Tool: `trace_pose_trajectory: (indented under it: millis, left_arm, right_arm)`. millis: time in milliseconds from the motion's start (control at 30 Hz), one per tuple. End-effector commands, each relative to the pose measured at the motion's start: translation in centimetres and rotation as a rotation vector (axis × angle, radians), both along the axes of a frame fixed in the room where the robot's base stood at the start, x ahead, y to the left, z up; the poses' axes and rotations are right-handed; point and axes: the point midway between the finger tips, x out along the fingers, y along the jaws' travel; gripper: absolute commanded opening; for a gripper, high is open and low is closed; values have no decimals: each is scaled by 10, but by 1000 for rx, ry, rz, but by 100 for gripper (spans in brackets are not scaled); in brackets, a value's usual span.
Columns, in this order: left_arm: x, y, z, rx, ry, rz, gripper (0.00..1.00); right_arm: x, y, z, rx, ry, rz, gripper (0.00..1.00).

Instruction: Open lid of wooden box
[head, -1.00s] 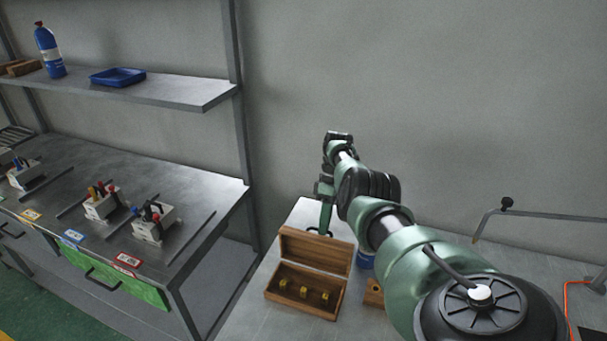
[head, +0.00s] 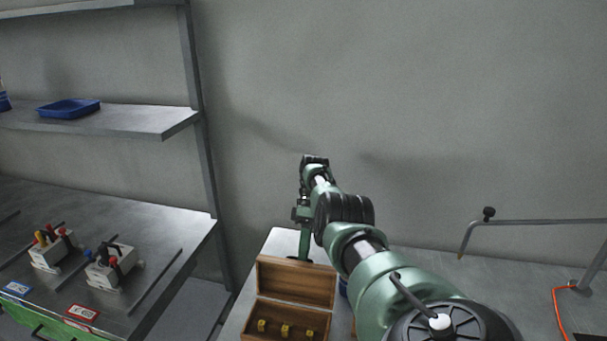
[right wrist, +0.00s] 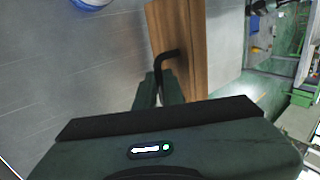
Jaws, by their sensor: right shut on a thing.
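The wooden box (head: 258,318) stands on the metal table in the head view, with three small yellow pieces inside. Its lid (head: 296,282) stands raised at the back, open. My right gripper (head: 303,247) is just behind the lid's upper edge, pointing down. In the right wrist view my right gripper (right wrist: 161,88) is shut on the dark bent handle (right wrist: 168,56) at the lid, and the lid shows as a wooden panel (right wrist: 190,50). The fingertips are partly hidden in both views. My left gripper is not in view.
My right arm covers part of the table right of the box; a blue object (head: 343,287) is partly hidden there. A metal arm-like rod (head: 540,221) and an orange cable (head: 556,305) are at the right. A workbench (head: 170,228) and shelf (head: 150,119) stand left.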

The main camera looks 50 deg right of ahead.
Motion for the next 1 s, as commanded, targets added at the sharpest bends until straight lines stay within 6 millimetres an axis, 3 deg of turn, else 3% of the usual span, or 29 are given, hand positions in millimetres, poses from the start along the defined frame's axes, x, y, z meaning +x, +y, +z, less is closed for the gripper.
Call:
trace_pose_trajectory:
  millis: [400, 433, 500, 1000]
  left_arm:
    - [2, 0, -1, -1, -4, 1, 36]
    - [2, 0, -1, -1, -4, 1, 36]
    - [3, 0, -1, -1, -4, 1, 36]
    - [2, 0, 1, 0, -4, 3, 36]
  right_arm:
    - [-1, 1, 0, 4, 6, -1, 0]
    - [-1, 1, 0, 3, 6, -1, 14]
    - [-1, 0, 0, 3, 5, -1, 31]
    - [0, 0, 1, 1, 1, -1, 31]
